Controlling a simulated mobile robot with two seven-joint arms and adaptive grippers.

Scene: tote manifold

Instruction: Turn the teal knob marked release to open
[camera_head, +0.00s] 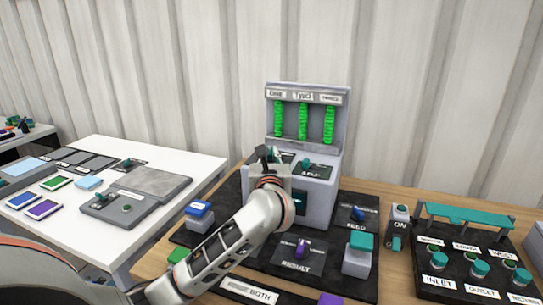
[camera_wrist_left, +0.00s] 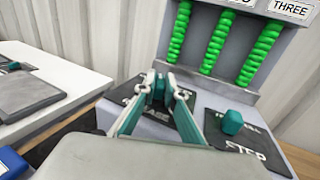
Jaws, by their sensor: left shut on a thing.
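The teal release knob (camera_wrist_left: 158,90) stands on a dark plate on the ledge of the grey machine (camera_head: 318,203); the plate's lettering is partly covered, with "EASE" readable. My left gripper (camera_wrist_left: 162,86) is shut on this knob, with a fingertip on each side of it. In the head view my left gripper (camera_head: 268,156) reaches the left part of the ledge and hides most of the knob. How far the knob is turned cannot be made out. My right gripper is not in view.
A second teal knob (camera_wrist_left: 231,122), on a plate marked STEP, stands close to the right of my left gripper. Green coiled columns (camera_head: 303,121) rise behind. Below are a purple RESULT knob (camera_head: 301,248), a blue FEED knob (camera_head: 358,213) and a teal-topped block (camera_head: 360,242).

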